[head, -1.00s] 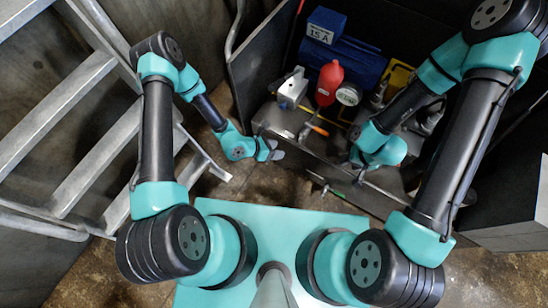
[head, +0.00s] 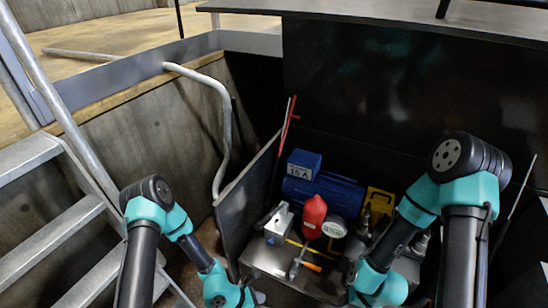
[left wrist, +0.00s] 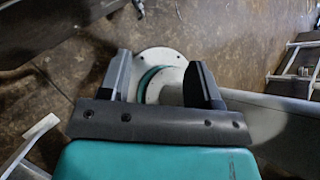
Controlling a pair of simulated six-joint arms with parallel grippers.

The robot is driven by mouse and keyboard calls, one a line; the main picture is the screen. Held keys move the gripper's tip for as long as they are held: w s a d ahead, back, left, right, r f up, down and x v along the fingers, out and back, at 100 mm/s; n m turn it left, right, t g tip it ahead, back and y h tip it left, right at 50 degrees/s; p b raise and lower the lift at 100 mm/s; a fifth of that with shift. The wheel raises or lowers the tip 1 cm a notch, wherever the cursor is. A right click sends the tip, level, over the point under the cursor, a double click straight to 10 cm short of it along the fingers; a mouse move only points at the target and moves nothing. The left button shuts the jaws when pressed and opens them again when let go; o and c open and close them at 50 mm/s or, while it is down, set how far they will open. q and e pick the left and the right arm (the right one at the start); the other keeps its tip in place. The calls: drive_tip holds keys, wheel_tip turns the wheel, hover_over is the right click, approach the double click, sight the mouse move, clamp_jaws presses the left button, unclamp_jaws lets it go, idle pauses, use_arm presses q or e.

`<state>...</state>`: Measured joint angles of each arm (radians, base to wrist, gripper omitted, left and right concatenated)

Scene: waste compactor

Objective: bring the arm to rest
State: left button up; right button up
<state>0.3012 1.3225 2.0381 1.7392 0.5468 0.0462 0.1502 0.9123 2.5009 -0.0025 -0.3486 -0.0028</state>
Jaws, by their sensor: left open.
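My left gripper (head: 252,298) hangs at the bottom edge of the head view, left of the steel shelf and outside the dark side panel. In the left wrist view it is open (left wrist: 165,82), its two dark fingers wide apart with nothing between them. The floor and a pale round flange lie beyond the fingers. My right arm reaches down from the right to the front right of the shelf. Its gripper is largely hidden behind its own wrist, so its jaws cannot be made out.
The steel shelf (head: 280,264) holds a red bulb-shaped item (head: 313,217), a round gauge (head: 334,228), a grey box (head: 277,224) and an orange-handled tool (head: 305,262). Behind are a blue motor (head: 330,191) and a yellow part (head: 379,200). The side panel (head: 248,200) and metal stairs (head: 55,225) stand left.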

use_arm(q)
drive_tip(key=s+a+r+m+g+y, duration=0.45)
drive_tip(key=s+a+m, duration=0.35)
drive_tip(key=a+m, duration=0.35)
drive_tip(key=w+a+r+m+t+y, duration=0.2)
drive_tip(key=w+a+r+m+t, duration=0.2)
drive_tip(key=m, duration=0.7)
drive_tip(key=shift+w+a+r, duration=0.25)
drive_tip(key=shift+w+r, duration=0.05)
drive_tip(key=shift+w, duration=0.85)
drive_tip(key=shift+m+t, duration=0.25)
